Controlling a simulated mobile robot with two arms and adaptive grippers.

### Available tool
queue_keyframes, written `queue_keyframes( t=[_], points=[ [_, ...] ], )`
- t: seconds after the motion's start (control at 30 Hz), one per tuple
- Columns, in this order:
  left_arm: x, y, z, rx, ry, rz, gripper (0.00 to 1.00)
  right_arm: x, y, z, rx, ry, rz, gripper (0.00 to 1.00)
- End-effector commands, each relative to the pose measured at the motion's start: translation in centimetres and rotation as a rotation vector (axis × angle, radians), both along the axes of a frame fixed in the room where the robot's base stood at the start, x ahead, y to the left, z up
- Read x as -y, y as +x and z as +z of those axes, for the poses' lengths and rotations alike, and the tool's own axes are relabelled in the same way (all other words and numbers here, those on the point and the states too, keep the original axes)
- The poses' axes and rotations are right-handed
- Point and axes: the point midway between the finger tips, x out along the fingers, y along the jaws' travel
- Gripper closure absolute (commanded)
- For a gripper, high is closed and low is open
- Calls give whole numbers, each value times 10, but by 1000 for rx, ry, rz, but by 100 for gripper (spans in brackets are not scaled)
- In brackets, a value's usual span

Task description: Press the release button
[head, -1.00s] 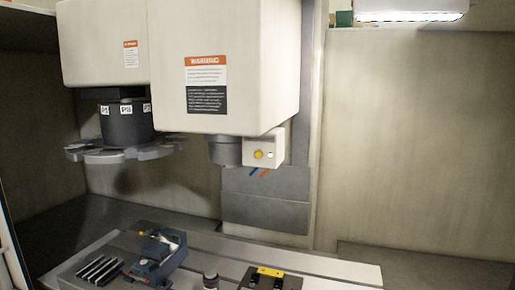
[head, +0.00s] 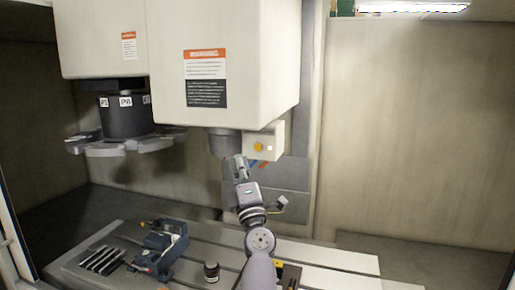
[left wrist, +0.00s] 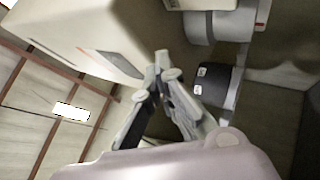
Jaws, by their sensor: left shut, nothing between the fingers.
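A small cream box (head: 277,141) sits on the right underside of the machine's spindle head. It carries a round yellow button (head: 258,147) and a small white one (head: 270,148) on its front face. My left gripper (head: 239,160) is just below and left of the box, pointing up near the dark spindle nose (head: 224,143). It looks apart from the buttons, though the exact gap is hard to judge. In the left wrist view its fingers (left wrist: 161,58) meet at the tips with nothing between them. My right gripper is not in view.
A large cream machine housing (head: 235,30) hangs above, with a grey tool carousel (head: 125,143) at left. On the slotted table (head: 325,262) are a blue vise (head: 163,250) and a small dark cylinder (head: 211,272). The right side is open.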

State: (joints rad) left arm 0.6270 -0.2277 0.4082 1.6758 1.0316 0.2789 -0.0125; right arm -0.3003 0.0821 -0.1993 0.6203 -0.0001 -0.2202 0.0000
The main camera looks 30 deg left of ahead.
Motion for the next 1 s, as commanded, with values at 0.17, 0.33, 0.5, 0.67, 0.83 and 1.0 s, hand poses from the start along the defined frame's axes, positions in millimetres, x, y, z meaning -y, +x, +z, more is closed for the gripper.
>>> queue_keyframes(
  t=[0.17,0.33,0.5,0.67,0.83,1.0],
  points=[
    [0,0,0,-2,3,0,100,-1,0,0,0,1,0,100],
    [-1,5,-1,-1,5,-1,100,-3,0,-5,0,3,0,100],
    [-5,22,-4,0,6,0,100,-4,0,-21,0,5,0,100],
    [-10,46,-5,-1,7,-2,100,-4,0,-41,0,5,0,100],
    [-15,67,-4,-1,7,-2,100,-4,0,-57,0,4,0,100],
    [-19,81,-2,-3,7,0,100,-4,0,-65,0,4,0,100]
  ],
)
